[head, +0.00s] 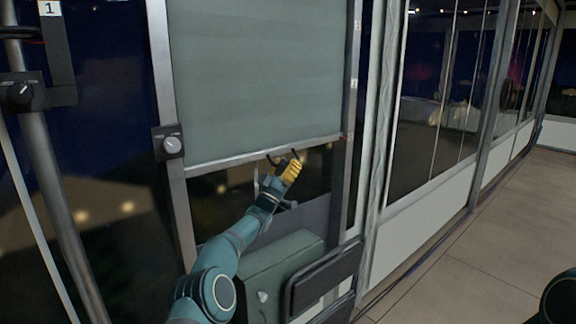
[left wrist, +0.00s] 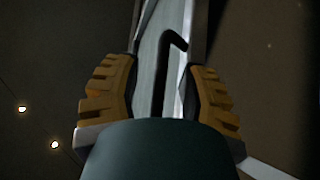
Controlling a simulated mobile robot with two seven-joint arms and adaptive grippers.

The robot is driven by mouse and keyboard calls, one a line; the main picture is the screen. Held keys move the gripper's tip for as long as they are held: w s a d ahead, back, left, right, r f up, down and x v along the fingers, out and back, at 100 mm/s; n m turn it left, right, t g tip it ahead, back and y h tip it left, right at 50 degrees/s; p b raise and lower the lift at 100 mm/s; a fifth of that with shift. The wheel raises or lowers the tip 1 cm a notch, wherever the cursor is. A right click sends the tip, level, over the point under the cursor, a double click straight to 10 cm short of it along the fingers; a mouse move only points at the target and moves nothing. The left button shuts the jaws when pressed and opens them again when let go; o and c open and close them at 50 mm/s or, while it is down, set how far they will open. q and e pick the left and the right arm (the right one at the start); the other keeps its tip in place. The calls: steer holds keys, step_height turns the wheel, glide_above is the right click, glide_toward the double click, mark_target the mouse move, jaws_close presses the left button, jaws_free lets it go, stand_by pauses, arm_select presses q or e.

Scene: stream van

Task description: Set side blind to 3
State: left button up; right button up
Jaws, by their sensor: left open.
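The grey-green side blind (head: 255,75) hangs partly down in its frame, with a pale bottom bar (head: 255,155). Below the bar a strip of dark window shows. A dark pull hook (head: 273,159) hangs at the bar. My left gripper (head: 291,168), with yellow fingers, is open just below the bar, by the hook. In the left wrist view the dark hook (left wrist: 165,90) shows between the two open fingers; I cannot tell whether they touch it. Small labels (head: 352,84) on the right post are too small to read. My right gripper is not in view.
A black box with a round knob (head: 172,145) sits on the left post. Another dial (head: 21,95) and a "1" plate (head: 49,8) are at far left. A green box (head: 280,265) and dark padded panel (head: 322,278) stand below the window. The floor (head: 480,255) at right is clear.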

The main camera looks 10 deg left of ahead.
arm_select(q)
steer(key=shift+s+a, duration=0.1)
steer(key=v, duration=1.2)
steer(key=s+d+f+n+g+y, duration=0.2)
steer(key=s+d+f+g+y, duration=0.1)
steer(key=f, duration=0.6)
steer(key=s+d+f+n+g+y, duration=0.1)
steer(key=s+d+f+g+y, duration=0.2)
steer(key=f, duration=0.5)
steer(key=s+d+f+n+g+y, duration=0.2)
steer(key=s+d+f+g, duration=0.15)
steer(key=f, duration=0.55)
steer(key=s+d+f+g, duration=0.1)
steer(key=s+f+g, duration=0.2)
steer(key=s, duration=0.8)
steer(key=s+d+f+g, duration=0.1)
steer(key=s+f+g, duration=0.3)
steer(key=s, duration=0.8)
steer(key=s+d+f+m+g, duration=0.1)
steer(key=s+f+g, duration=0.3)
steer(key=s, duration=0.8)
steer(key=shift+d+f+g, duration=0.2)
steer(key=shift+d+g, duration=0.25)
steer(key=shift+g, duration=0.4)
